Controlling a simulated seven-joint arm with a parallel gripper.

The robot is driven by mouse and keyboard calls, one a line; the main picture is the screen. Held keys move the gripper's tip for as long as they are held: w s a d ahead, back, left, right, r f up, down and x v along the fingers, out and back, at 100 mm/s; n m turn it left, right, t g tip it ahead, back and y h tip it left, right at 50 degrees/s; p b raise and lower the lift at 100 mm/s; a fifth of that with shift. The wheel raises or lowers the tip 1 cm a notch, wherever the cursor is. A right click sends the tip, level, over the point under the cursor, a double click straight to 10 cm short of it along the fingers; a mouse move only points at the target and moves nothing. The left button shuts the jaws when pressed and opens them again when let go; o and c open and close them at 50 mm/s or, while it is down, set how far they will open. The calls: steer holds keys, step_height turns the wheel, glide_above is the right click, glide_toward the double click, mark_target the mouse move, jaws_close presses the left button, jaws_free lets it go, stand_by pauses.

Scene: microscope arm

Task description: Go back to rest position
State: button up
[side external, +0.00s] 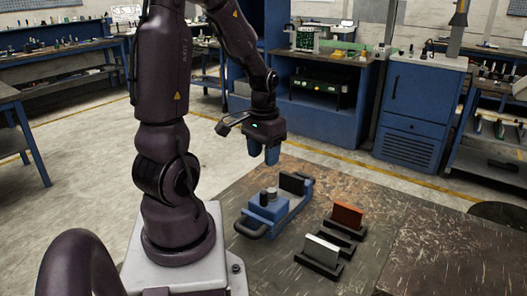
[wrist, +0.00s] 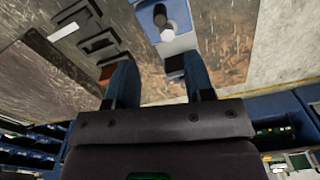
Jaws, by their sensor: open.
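My gripper (side external: 262,158) hangs in the air with its two blue fingers apart and nothing between them. It is above and behind the blue device in the side view, clear of it. The wrist view also shows the open fingers (wrist: 160,75). The blue device (side external: 266,213) has a dark handle, grey round parts on top and a dark upright block (side external: 294,183) at its far end. It shows partly at the top of the wrist view (wrist: 176,44).
On the worn table (side external: 345,193), right of the device, stand dark holders: one with an orange-brown slab (side external: 347,215), one with a pale slab (side external: 322,248), and a seemingly empty one (side external: 335,236) between. Blue cabinets (side external: 410,110) stand behind. The air around my gripper is free.

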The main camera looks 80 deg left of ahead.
steer(key=shift+r, duration=0.1)
stand_by(0.4)
steer(key=d+r+m+t, duration=0.2)
steer(key=d+r+m, duration=0.1)
steer(key=d+r, duration=0.4)
steer(key=w+d+r+m+t, duration=0.1)
steer(key=d+r+m+t, duration=0.2)
steer(key=d+r, duration=0.4)
steer(key=d, duration=0.6)
steer(key=shift+w+r+m+t, duration=0.15)
steer(key=shift+r+m+t, duration=0.15)
steer(key=shift+m, duration=0.1)
